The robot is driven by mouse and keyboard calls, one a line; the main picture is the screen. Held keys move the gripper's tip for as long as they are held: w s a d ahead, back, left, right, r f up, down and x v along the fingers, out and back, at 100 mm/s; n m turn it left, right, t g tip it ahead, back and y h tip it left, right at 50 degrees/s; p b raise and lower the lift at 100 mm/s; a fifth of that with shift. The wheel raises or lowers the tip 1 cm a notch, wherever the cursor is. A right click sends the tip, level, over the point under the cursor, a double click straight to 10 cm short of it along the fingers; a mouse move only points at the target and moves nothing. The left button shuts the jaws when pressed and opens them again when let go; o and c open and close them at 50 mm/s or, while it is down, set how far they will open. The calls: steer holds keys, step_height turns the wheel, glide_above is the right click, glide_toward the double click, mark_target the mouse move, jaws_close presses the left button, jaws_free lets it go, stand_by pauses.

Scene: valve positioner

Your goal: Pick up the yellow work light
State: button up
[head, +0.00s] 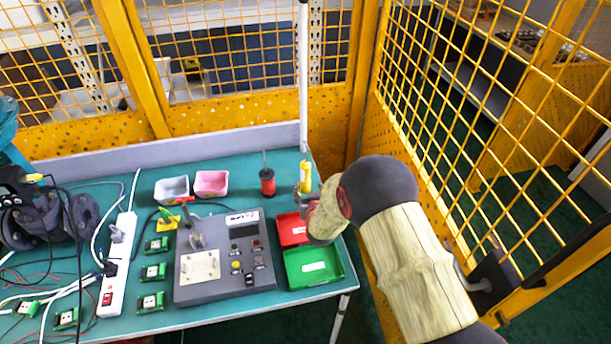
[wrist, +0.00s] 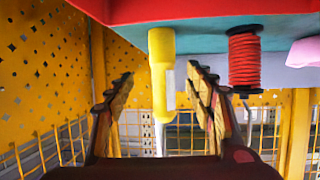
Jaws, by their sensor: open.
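The yellow work light (head: 305,176) stands upright near the back right corner of the teal table, just past my gripper (head: 303,194) in the head view. In the wrist view, which looks upside down, the yellow work light (wrist: 162,75) has a yellow body with a pale strip along one side. It shows between the two fingers of my gripper (wrist: 160,72), with a gap on each side. My gripper is open and empty. I cannot tell exactly how far the light reaches in between the fingers. My arm hides part of the table's right edge.
A red spool (head: 267,182) stands left of the light; it also shows in the wrist view (wrist: 244,60). A red tray (head: 290,228) and a green tray (head: 313,266) lie in front. A grey control box (head: 222,257) is further left. Yellow mesh fencing (head: 480,95) encloses the right and back.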

mark_target(306, 183)
steer(key=shift+f+x, duration=0.25)
steer(key=shift+x, duration=0.9)
steer(key=b+x, duration=0.2)
steer(key=x, duration=0.3)
steer(key=shift+w+a+f, duration=0.1)
steer(key=shift+w+a, duration=0.1)
steer(key=shift+w, duration=0.05)
steer(key=shift+c, duration=1.3)
steer(key=c, duration=1.1)
jaws_close()
